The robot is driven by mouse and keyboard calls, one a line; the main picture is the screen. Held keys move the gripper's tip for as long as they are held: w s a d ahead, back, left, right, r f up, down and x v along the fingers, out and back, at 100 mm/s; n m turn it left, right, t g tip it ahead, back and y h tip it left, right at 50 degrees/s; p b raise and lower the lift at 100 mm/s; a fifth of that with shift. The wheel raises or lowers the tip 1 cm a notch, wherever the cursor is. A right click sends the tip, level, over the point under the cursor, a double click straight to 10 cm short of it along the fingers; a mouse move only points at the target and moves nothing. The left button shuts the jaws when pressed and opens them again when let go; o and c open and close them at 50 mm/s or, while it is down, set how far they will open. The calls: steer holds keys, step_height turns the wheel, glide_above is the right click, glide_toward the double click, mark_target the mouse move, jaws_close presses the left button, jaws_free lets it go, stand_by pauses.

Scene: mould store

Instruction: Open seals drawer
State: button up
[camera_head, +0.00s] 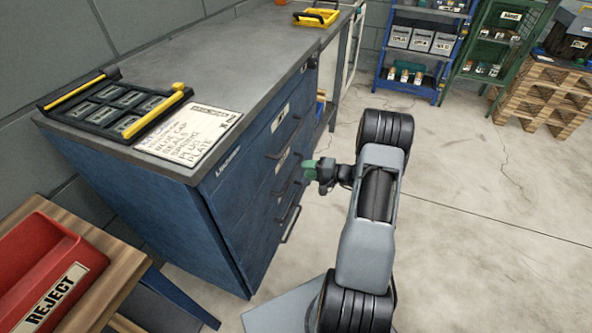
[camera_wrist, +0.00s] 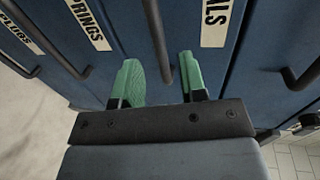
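The seals drawer (camera_wrist: 199,72) is a blue drawer front whose label, partly cut off, ends in "ALS" in the wrist view. Its dark bar handle (camera_wrist: 156,35) runs down between my green fingertips. My gripper (camera_wrist: 158,60) is open, one finger on each side of the handle. A gap shows on both sides, so it does not grip the bar. In the head view my gripper (camera_head: 310,170) is at the front of the blue drawer cabinet (camera_head: 213,225). The drawer fronts look flush and shut. My gripper hides part of that front.
Neighbouring drawers carry a "SPRINGS" label (camera_wrist: 88,24) and a "PLUGS" label (camera_wrist: 18,34). A part tray (camera_head: 152,124) and a written card (camera_head: 190,133) lie on the worktop. A red reject bin (camera_head: 40,262) stands at lower left. The floor (camera_head: 470,225) to the right is clear.

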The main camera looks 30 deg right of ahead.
mark_target(296, 167)
steer(key=shift+b+x, duration=0.3)
steer(key=shift+x, duration=2.25)
steer(key=shift+c, duration=0.4)
jaws_close()
